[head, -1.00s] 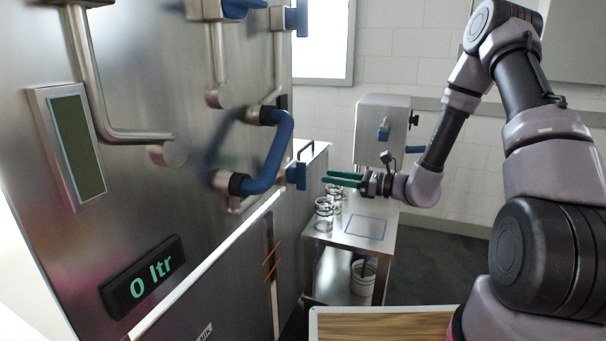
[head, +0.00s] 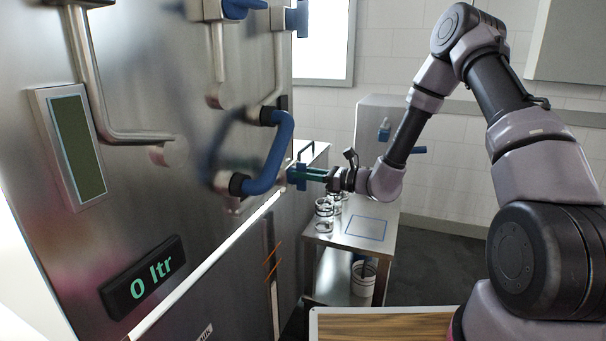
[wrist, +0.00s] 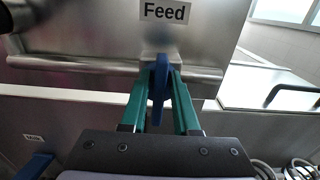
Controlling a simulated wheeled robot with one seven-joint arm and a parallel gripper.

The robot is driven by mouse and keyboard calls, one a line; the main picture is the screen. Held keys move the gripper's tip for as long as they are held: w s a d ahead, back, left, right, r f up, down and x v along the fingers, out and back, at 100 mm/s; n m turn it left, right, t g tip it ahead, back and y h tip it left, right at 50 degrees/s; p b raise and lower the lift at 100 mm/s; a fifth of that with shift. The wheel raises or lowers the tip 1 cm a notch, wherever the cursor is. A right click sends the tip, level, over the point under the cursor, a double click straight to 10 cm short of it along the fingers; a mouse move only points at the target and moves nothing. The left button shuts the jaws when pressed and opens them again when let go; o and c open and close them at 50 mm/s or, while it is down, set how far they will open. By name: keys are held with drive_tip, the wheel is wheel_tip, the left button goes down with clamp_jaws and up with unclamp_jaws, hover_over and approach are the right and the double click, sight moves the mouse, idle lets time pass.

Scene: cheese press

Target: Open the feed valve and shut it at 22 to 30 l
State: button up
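The blue feed valve handle (wrist: 159,88) stands upright below the "Feed" label (wrist: 166,11) in the wrist view. In the head view the handle (head: 297,176) is at the right edge of the steel machine. In the head view my gripper (head: 308,174) reaches the handle from the right. The litre display (head: 145,277) reads 0 ltr.
A blue bent handle (head: 277,160) sticks out of the machine left of my gripper. A steel side table (head: 340,238) with glass jars (head: 324,212) stands below and behind the arm. A wooden-topped surface (head: 385,325) is at the front.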

clamp_jaws()
drive_tip(key=shift+m, duration=0.5)
drive_tip(key=shift+w+d+f+m, duration=0.1)
drive_tip(key=shift+w+m, duration=0.05)
drive_tip(key=shift+m, duration=1.15)
drive_tip(key=shift+w+d+f+m, duration=0.1)
drive_tip(key=shift+w+m, duration=0.05)
drive_tip(key=shift+m, duration=1.15)
drive_tip(key=shift+o, duration=2.4)
unclamp_jaws()
drive_tip(key=shift+r, duration=0.1)
drive_tip(key=v, duration=1)
drive_tip(key=shift+d, duration=0.35)
